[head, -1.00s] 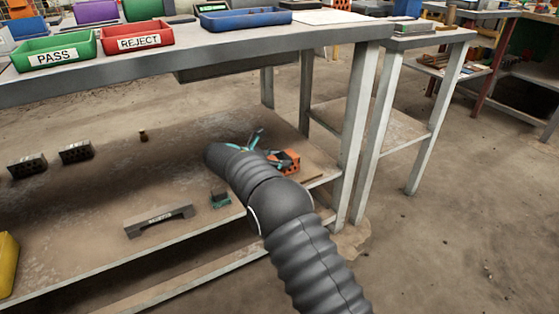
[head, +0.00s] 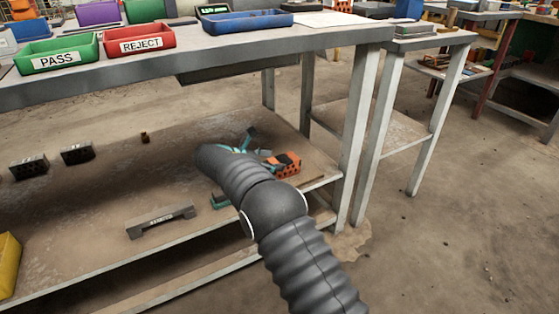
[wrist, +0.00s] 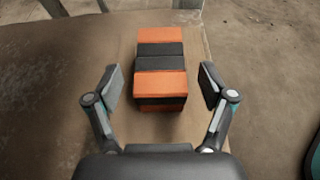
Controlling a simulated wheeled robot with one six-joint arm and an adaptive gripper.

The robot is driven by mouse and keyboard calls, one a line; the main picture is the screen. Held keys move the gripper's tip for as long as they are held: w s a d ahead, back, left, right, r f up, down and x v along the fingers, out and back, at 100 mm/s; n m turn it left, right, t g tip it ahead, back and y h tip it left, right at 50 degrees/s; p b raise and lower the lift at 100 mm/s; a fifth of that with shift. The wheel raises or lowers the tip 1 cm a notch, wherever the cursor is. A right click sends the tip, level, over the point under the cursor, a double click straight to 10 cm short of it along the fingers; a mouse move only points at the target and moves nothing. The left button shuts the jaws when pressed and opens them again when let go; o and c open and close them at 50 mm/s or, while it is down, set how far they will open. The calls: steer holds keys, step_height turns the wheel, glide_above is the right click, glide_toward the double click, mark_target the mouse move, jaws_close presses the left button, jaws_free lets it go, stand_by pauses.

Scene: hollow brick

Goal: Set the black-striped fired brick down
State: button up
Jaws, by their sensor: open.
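The black-striped fired brick (wrist: 161,62) is orange with black bands. It rests on the lower shelf (wrist: 60,75) of the workbench. In the wrist view my gripper (wrist: 158,84) is open, with one finger on each side of the brick's near end and a gap on both sides. In the head view the brick (head: 286,163) shows holes in its near face and sits toward the right end of the shelf. My gripper (head: 250,150) is partly hidden there behind my dark arm.
Two dark hollow bricks (head: 77,153) stand at the left of the shelf, with a small brown item (head: 145,137) behind. A grey bridge-shaped piece (head: 160,222) lies near the front edge. Green PASS (head: 55,55) and red REJECT (head: 140,40) trays stand on the bench above.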

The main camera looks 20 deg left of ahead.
steer(key=p+v, duration=0.1)
steer(key=v, duration=0.8)
steer(key=s+d+r+m+g+y, duration=0.15)
steer(key=d+r+m, duration=0.3)
steer(key=d, duration=0.65)
steer(key=s+d+r+m+g+y, duration=0.1)
steer(key=d+r+m+g, duration=0.15)
steer(key=d+r, duration=0.6)
steer(key=s+d+r+m+g+y, duration=0.1)
steer(key=d+r+m+g, duration=0.3)
steer(key=d, duration=1)
steer(key=s+d+f+m+t+y, duration=0.1)
steer(key=s+d+m+y, duration=0.1)
steer(key=s+d+m, duration=0.55)
steer(key=s+d+m+t+y, duration=0.15)
steer(key=s+d+m, duration=0.25)
steer(key=s+d, duration=0.65)
steer(key=s+f+m+y, duration=0.2)
steer(key=s+f+m, duration=0.2)
steer(key=s, duration=0.6)
steer(key=shift+s+a+m+t, duration=0.4)
steer(key=shift+a+m+t, duration=0.1)
steer(key=shift+m, duration=0.15)
